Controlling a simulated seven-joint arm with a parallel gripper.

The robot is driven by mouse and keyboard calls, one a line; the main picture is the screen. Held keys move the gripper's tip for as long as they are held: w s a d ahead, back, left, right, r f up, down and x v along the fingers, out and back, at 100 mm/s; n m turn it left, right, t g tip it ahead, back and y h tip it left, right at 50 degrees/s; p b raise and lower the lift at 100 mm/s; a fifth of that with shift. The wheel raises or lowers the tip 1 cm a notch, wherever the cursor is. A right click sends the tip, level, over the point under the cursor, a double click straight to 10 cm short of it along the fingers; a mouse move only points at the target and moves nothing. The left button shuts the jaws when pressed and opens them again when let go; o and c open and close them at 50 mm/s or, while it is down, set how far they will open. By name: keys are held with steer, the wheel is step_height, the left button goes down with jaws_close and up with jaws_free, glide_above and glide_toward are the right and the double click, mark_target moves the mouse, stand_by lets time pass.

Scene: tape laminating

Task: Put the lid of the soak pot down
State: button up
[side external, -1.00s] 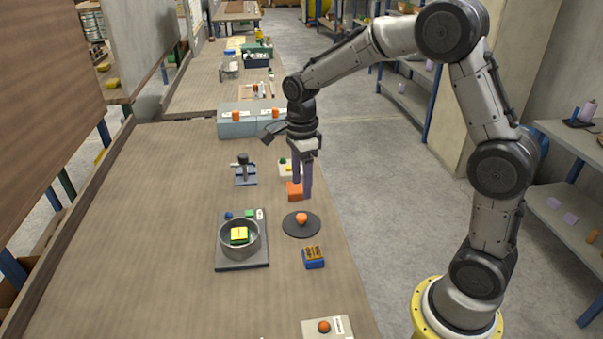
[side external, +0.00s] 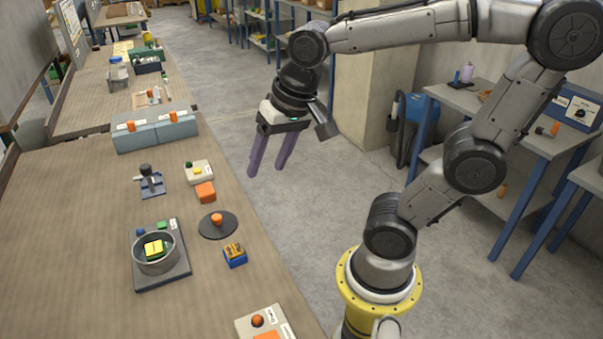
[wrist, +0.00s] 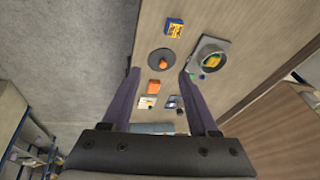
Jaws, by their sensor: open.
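The lid (side external: 207,228) is a flat dark disc with an orange knob (side external: 217,219), lying flat on the bench beside the pot. It also shows in the wrist view (wrist: 176,59). The soak pot (side external: 140,256) is a round grey metal pot on a dark base, uncovered, with a yellow and green piece (side external: 153,247) inside. The pot also shows in the wrist view (wrist: 203,58). My gripper (side external: 266,170) has two purple fingers spread apart with nothing between them. It is raised clear of the lid, to the right of the bench in the side view.
An orange block (side external: 205,192), a white box (side external: 198,172) and a small dark stand (side external: 151,182) are beyond the lid. A blue and yellow block (side external: 235,255) is nearer. The bench left of the pot is clear.

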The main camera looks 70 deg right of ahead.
steer(key=s+f+n+t, duration=0.1)
steer(key=s+n, duration=0.5)
steer(key=n, duration=0.1)
steer(key=shift+s+a+t, duration=0.2)
steer(key=shift+a+t, duration=0.1)
steer(key=shift+a, duration=0.05)
